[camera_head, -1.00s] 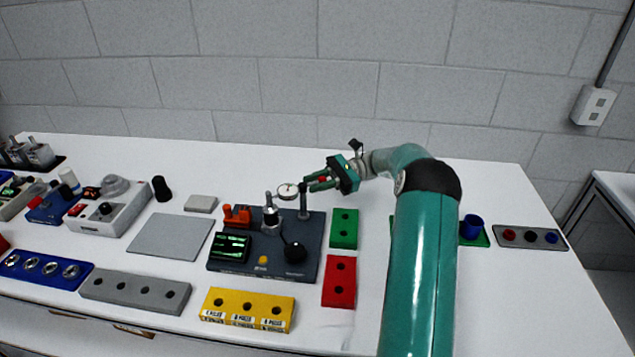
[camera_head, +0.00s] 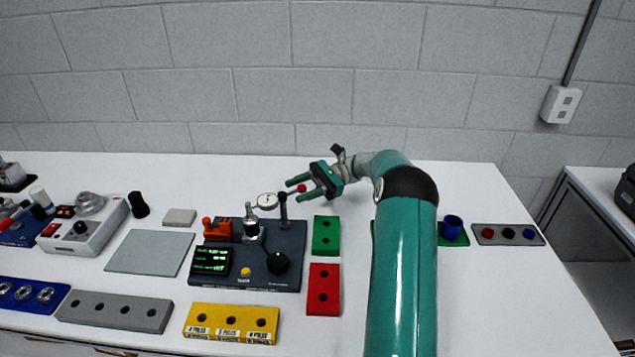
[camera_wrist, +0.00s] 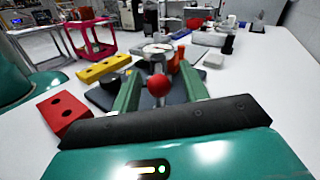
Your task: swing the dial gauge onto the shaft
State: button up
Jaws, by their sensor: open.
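The dial gauge (camera_head: 267,201) has a round white face and sits beside the top of a dark post (camera_head: 283,210) on a dark base plate. It also shows beyond my fingers in the wrist view (camera_wrist: 158,50). The metal shaft (camera_head: 250,212) of the encoder stands upright left of the gauge, with a gap between them in the picture. A red ball (camera_head: 302,188) is on the gauge's side of my gripper (camera_head: 298,189). In the wrist view the red ball (camera_wrist: 159,85) lies between my two green fingers, which are open with visible gaps on both sides.
The base plate (camera_head: 224,283) also carries a green-lit display (camera_head: 211,261), an orange-red part (camera_head: 217,229) and a black knob (camera_head: 277,262). Green (camera_head: 326,235) and red (camera_head: 323,289) blocks stand right of it, a yellow block (camera_head: 231,323) in front. The table behind the plate is clear.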

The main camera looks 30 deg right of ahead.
jog(key=d, duration=0.8)
jog(key=shift+d, duration=0.35)
jog(key=shift+s+d, duration=0.15)
jog(key=shift+d, duration=0.8)
